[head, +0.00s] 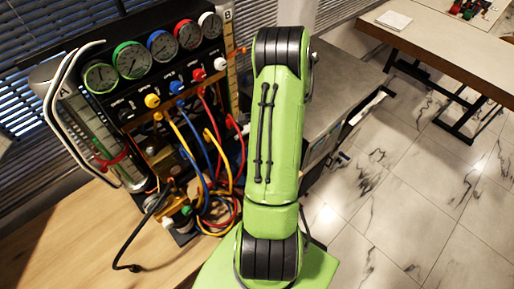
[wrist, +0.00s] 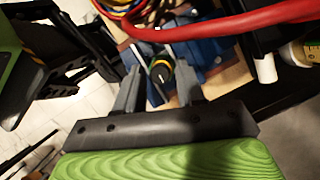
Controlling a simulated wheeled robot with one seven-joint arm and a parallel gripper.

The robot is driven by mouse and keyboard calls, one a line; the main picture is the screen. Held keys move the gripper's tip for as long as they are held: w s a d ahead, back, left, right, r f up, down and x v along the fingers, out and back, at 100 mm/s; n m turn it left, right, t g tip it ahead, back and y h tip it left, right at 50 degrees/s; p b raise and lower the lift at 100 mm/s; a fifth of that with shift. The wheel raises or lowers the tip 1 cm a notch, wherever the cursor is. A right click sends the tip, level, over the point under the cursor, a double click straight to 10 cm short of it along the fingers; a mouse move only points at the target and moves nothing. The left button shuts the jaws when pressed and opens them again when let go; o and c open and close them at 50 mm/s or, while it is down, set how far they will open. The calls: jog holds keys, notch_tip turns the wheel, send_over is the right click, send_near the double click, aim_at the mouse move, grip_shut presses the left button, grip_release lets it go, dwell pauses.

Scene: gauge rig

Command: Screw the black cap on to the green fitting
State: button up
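In the wrist view my gripper (wrist: 160,75) points at a small dark cylindrical piece (wrist: 160,74) with a yellow-orange ring near its top. The piece lies between the two grey fingers, with what looks like a gap on each side, so my gripper appears open. I cannot tell for sure whether this piece is the black cap. In the head view a small green part (head: 187,210), perhaps the green fitting, is low among the hoses at the rig's foot. My gripper is hidden behind my green arm in the head view.
The gauge rig (head: 150,58) has a row of coloured gauges. Yellow, blue and red hoses (head: 205,165) hang below it, and a black hose (head: 133,240) runs onto the wooden bench (head: 60,235). In the wrist view a thick red hose (wrist: 225,26) crosses close beyond the fingers.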

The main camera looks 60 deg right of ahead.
jog(key=o, duration=0.6)
jog(key=shift+c, duration=0.2)
jog(key=shift+r, duration=0.1)
jog(key=p+v, duration=0.1)
jog(key=v, duration=1.4)
jog(key=shift+r, duration=0.35)
jog(key=shift+d, duration=0.1)
